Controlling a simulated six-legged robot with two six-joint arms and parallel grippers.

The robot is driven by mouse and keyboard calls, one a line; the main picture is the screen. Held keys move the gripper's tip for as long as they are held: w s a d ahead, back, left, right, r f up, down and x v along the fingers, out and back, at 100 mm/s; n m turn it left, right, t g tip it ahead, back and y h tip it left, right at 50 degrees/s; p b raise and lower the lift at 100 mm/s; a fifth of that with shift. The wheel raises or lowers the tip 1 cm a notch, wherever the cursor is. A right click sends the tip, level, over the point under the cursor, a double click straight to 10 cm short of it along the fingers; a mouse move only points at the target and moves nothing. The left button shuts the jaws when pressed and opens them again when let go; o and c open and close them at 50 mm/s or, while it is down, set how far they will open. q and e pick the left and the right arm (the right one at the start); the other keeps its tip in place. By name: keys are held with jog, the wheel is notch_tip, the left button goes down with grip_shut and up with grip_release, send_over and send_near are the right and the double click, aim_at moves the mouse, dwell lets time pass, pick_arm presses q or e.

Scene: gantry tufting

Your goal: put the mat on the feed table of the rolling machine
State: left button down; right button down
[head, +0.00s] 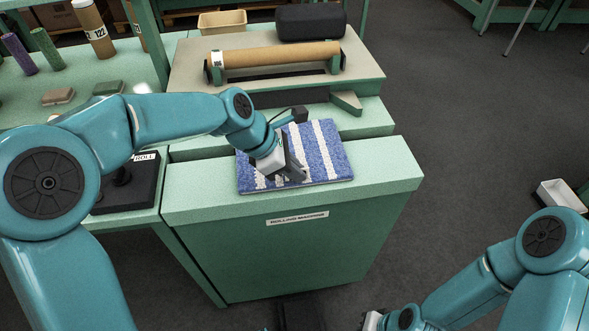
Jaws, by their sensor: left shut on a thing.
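The mat (327,150) is a flat rectangle with blue and white stripes. It is over the pale green feed table (385,165) of the rolling machine, behind the ROLLING MACHINE label (297,218). It looks flat; I cannot tell if it rests fully on the table or is just above it. My left gripper (296,181) is shut on the mat near its front edge and hides part of the stripes. My right arm is at the lower right, its gripper cut off by the bottom edge of the picture.
Behind the mat, a brown roller (282,55) sits on the machine, with a black case (311,21) and a tan bin (222,22) beyond. A black box marked ROLL (128,185) is left of the feed table. The floor on the right is mostly clear, with a white tray (562,196).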

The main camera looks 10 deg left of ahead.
pick_arm(q)
jog(key=shift+s, duration=0.15)
jog(key=c, duration=1.2)
grip_release()
jog(key=shift+c, duration=0.2)
jog(key=shift+r, duration=0.35)
jog(key=p+v, duration=0.1)
jog(key=v, duration=1)
jog(key=shift+a+r, duration=0.15)
jog(key=shift+a, duration=0.05)
jog(key=shift+s, duration=0.2)
